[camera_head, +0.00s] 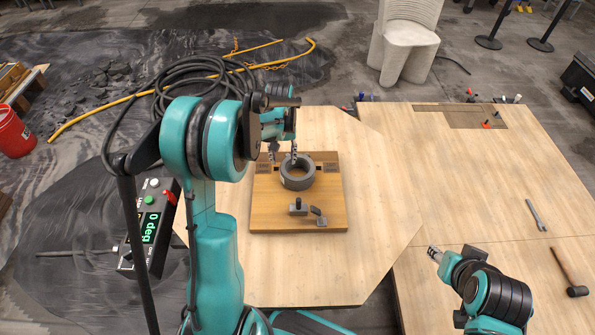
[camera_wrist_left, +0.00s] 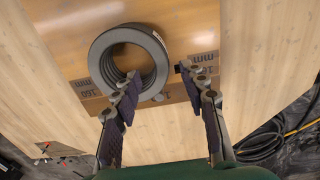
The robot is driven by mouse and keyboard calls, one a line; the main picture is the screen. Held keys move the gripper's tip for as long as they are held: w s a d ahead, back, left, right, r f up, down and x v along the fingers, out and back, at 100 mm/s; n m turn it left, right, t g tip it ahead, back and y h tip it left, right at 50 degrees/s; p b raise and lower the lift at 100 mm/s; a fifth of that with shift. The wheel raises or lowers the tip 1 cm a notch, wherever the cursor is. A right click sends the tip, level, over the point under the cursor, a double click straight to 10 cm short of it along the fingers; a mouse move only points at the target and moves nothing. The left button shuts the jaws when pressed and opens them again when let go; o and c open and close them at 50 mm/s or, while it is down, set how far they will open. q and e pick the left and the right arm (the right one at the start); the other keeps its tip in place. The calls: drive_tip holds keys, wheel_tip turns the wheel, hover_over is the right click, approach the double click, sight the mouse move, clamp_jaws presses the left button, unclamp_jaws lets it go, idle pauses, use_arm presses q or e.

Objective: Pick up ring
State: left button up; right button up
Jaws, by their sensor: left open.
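The dark grey ring (camera_head: 298,183) lies flat on a wooden board (camera_head: 265,215) on the table. My left gripper (camera_head: 283,154) is open and empty above the ring's far left side. In the left wrist view the ring (camera_wrist_left: 98,62) shows its round hole. There my left gripper (camera_wrist_left: 158,73) has one fingertip over the hole's lower edge and the other outside the ring, with the ring's wall between them in the picture. Whether they touch it I cannot tell. My right gripper (camera_head: 433,254) is over the right table, away from the ring; its jaw state is unclear.
A control box (camera_head: 150,230) with a "0 deg" display stands at left. The right table (camera_head: 470,180) holds a wrench (camera_head: 536,215) and a hammer (camera_head: 570,273); its middle is clear.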

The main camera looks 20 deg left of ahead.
sight(283, 167)
use_arm(q)
wheel_tip(283, 167, down, 7)
drive_tip(key=b, duration=0.2)
drive_tip(key=shift+a+f+b, duration=0.1)
drive_tip(key=shift+b, duration=0.3)
drive_tip(key=shift+s, duration=0.1)
clamp_jaws()
